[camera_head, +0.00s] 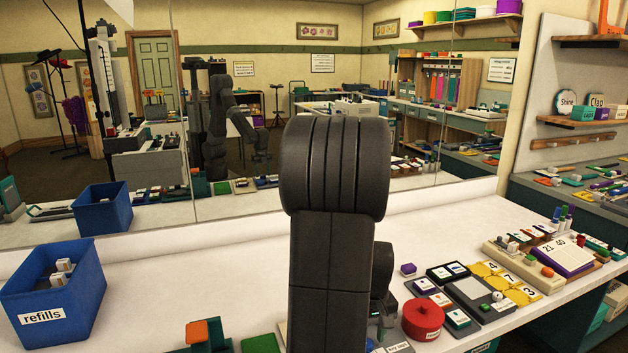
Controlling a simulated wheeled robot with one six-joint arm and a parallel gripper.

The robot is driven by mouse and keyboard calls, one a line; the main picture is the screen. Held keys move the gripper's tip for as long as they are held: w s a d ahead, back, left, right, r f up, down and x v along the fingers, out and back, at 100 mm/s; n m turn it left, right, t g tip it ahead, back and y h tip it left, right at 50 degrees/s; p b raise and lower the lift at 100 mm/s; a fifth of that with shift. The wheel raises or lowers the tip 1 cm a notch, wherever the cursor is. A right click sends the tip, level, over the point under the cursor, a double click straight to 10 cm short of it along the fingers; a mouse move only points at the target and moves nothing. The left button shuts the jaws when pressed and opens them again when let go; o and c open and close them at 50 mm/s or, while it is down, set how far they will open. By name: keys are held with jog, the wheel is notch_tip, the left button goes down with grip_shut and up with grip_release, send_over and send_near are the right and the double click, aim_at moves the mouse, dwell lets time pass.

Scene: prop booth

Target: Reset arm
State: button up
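My dark arm link stands upright in the middle of the view and covers the centre of the table (220,262).
A blue refills bin (82,290) stands at the left. The white table left of my arm is mostly clear.

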jog(key=shift+f, duration=0.55)
jog(key=shift+r, duration=0.1)
notch_tip(320, 180, up, 14)
jog(key=p, duration=0.2)
notch_tip(320, 180, down, 14)
jog(key=shift+f+b, duration=0.1)
jog(key=shift+b, duration=1)
jog(key=n, duration=0.4)
jog(key=shift+n, duration=0.3)
jog(key=n+b, duration=0.1)
jog(key=n, duration=0.9)
jog(key=shift+b, duration=0.4)
jog(key=shift+n+b, duration=0.45)
jog(key=shift+n, duration=2.15)
